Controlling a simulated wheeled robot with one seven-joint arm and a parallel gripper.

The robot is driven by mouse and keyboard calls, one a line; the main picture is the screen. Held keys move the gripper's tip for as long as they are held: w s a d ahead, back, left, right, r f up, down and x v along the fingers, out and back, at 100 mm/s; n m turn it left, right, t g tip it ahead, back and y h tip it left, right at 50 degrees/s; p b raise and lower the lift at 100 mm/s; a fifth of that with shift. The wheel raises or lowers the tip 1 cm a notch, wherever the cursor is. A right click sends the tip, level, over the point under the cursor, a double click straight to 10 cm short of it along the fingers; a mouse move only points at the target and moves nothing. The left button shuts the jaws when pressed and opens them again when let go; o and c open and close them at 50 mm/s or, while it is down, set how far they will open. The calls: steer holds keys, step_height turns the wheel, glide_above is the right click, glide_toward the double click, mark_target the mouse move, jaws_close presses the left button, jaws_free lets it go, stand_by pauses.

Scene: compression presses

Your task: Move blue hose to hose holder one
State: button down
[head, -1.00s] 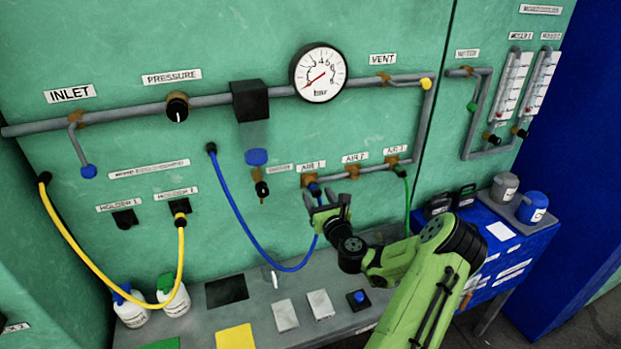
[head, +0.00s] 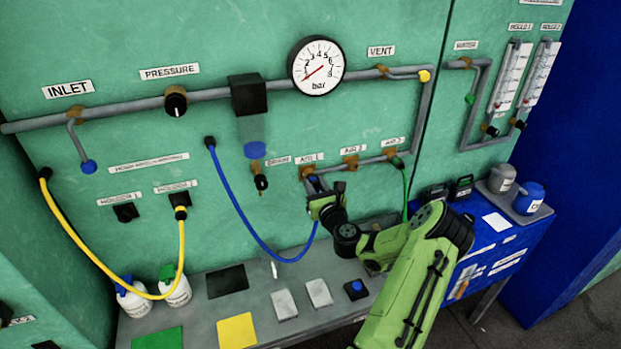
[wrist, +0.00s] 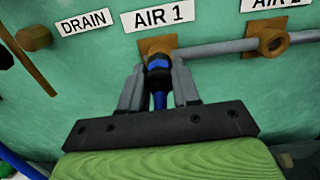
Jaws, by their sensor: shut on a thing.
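The blue hose (head: 246,226) hangs in a loop from a black fitting on the green wall to the AIR 1 port (wrist: 157,45). Its dark connector end (wrist: 158,66) sits at that port. My gripper (wrist: 158,82) is shut on this end, one grey finger on each side. In the head view my gripper (head: 314,186) is just below the AIR 1 label, partly hiding the hose end. Hose holder one (head: 125,212), a black socket under the HOLDER 1 label, is empty at the left.
A yellow hose (head: 112,281) runs from the far left to holder two (head: 180,199), beside holder one. A green hose (head: 405,190) hangs from AIR 3. The drain valve (head: 261,183) sticks out left of my gripper. A grey bench (head: 260,320) with bottles stands below.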

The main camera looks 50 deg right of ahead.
steer(key=shift+s+a, duration=0.1)
steer(key=shift+s, duration=0.1)
steer(key=shift+s+a+b, duration=0.4)
steer(key=shift+s, duration=0.2)
steer(key=shift+s, duration=0.1)
steer(key=shift+s+a, duration=0.3)
steer(key=shift+s, duration=0.1)
steer(key=shift+s+a+b, duration=0.1)
steer(key=shift+s+b, duration=0.1)
steer(key=shift+b, duration=0.15)
steer(key=b+v, duration=0.2)
steer(key=v, duration=0.2)
steer(key=shift+r, duration=0.1)
stand_by(1.9)
